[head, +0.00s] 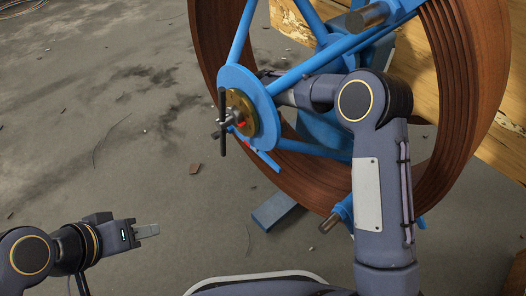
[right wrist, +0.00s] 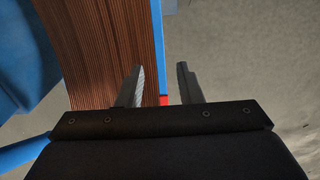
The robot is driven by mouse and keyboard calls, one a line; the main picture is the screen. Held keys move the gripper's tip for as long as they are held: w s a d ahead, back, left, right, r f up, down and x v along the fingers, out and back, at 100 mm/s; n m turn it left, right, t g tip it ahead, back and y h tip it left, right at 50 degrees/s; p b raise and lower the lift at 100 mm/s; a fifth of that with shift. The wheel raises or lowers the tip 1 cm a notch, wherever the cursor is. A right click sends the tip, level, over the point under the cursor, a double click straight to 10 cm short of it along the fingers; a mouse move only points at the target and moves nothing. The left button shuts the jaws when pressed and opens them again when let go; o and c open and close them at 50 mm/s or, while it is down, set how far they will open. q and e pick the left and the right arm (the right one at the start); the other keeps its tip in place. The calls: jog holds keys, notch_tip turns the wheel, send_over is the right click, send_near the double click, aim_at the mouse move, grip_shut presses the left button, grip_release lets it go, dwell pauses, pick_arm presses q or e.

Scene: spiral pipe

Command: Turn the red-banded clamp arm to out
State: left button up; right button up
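The blue reel (head: 236,85) carries a thick brown coil of pipe (head: 213,50). At its brass hub (head: 262,118) is a black crossbar handle (head: 222,120) with small red marks beside it. A short blue arm (head: 263,158) with a red band near its upper end slants below the hub. In the right wrist view, a red piece (right wrist: 164,100) below a thin blue strip (right wrist: 157,45) shows beside the left finger. My right gripper (right wrist: 158,85) is open, its fingers apart; the reel hides it in the head view. My left gripper (head: 158,230) is low at left, away from the reel; its finger gap is unclear.
Wooden boards (head: 450,60) stand behind the reel. A blue foot (head: 275,210) lies on the floor below it. Blue rods (head: 338,215) stick out from the reel. The grey concrete floor (head: 120,130) at left is open, with small debris.

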notch_tip(320, 180, down, 4)
jog(key=shift+f+b, duration=0.1)
jog(key=shift+b, duration=0.6)
grip_shut()
